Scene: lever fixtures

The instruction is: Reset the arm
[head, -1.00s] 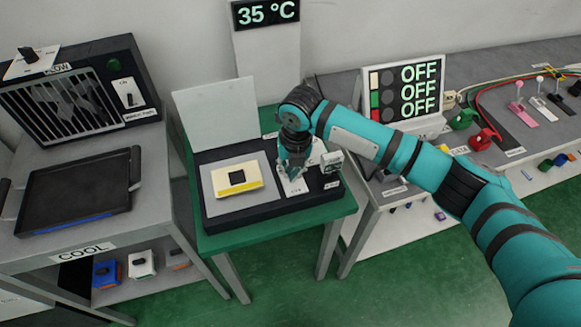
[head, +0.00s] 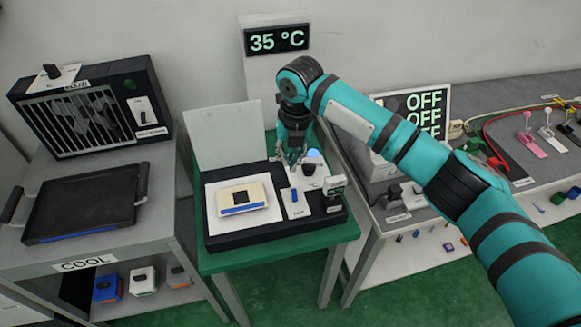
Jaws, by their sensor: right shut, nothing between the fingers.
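My right arm, teal with dark bands, reaches in from the lower right. Its right gripper (head: 292,166) is shut and empty, pointing down above the back right part of a black station (head: 250,237) on a green table. A small blue switch (head: 294,196) on a white label stands just in front of and below the gripper. A blue light (head: 313,154) glows beside it. My left gripper is out of view.
A display reading 35 °C (head: 276,39) stands behind. A fan unit (head: 90,105) and a black tray (head: 82,203) are on the left bench. A panel reading OFF (head: 424,115), partly behind my arm, and colored levers (head: 530,141) are on the right bench.

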